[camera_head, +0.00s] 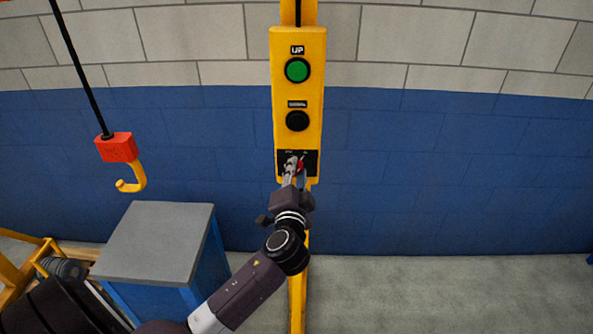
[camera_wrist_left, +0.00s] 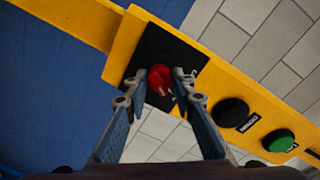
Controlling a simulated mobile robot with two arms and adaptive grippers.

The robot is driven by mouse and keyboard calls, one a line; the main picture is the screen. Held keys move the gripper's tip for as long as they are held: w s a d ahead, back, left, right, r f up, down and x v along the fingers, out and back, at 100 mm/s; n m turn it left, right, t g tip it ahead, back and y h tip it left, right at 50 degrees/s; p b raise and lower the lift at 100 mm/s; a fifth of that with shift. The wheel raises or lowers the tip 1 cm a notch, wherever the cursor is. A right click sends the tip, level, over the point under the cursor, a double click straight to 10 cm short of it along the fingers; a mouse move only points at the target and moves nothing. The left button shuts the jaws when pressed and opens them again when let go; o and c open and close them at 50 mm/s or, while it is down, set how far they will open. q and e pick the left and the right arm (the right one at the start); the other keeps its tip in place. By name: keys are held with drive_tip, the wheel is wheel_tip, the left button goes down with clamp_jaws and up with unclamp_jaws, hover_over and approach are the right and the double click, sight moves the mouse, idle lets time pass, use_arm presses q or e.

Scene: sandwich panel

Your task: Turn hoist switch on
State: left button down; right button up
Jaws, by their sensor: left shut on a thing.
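The hoist switch is a red knob (camera_wrist_left: 160,79) on a black plate (camera_wrist_left: 178,52) at the lower end of the yellow control panel (camera_head: 284,92). In the head view my left gripper (camera_head: 295,166) reaches up to the knob and covers most of it; a bit of red (camera_head: 301,165) shows between the fingers. In the left wrist view the fingertips of my left gripper (camera_wrist_left: 163,84) stand on both sides of the knob, shut on it. The exact turn of the knob is hard to read. My right gripper is not in view.
The panel also has a green UP button (camera_head: 297,70) and a black button (camera_head: 297,121) above the switch. A red hoist block with a yellow hook (camera_head: 134,180) hangs at left. A grey-topped blue cabinet (camera_head: 157,243) stands below it. The floor at right is clear.

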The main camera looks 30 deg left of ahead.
use_arm(q)
drive_tip(key=c, duration=1.6)
unclamp_jaws()
drive_tip(key=v, duration=1.2)
drive_tip(key=shift+f, duration=0.1)
